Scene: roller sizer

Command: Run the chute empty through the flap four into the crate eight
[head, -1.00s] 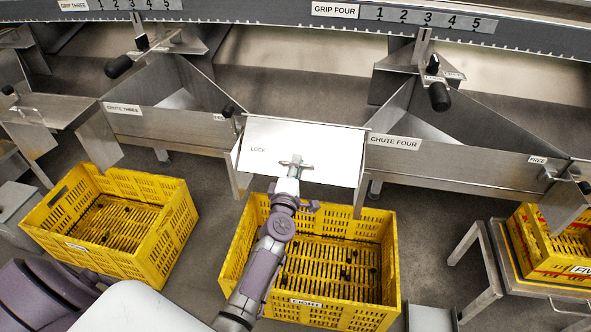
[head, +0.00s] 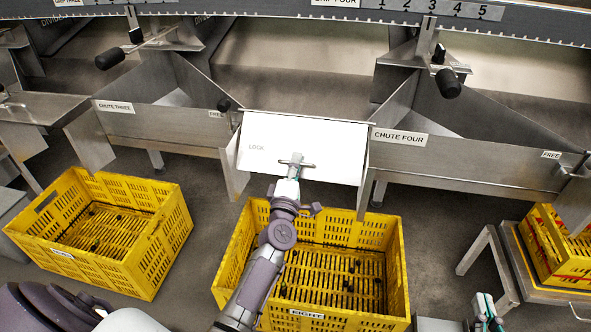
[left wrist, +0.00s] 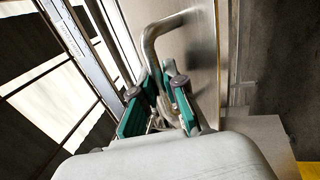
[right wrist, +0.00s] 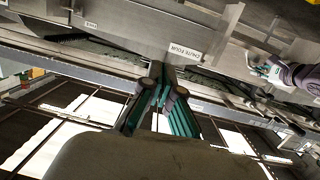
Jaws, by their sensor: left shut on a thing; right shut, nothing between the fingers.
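The pale metal flap (head: 330,150), marked LOCK, hangs between chute three and chute four (head: 460,125). My left gripper (head: 292,172) is shut on the flap's bar handle (head: 297,161); the handle also shows in the left wrist view (left wrist: 150,38). Crate eight (head: 308,313), yellow and slatted, stands on the floor below the flap, with several small dark pieces on its bottom. The visible floor of chute four looks bare; its front wall hides part of it. My right gripper (head: 487,306) is shut and empty at the bottom right, and shows closed in the right wrist view (right wrist: 160,88).
Chute three (head: 165,120) is at the left, with another yellow crate (head: 60,254) below it. A third yellow crate (head: 548,255) sits on a metal stand (head: 490,260) at the right. Dark handles (head: 449,84) project above the chutes.

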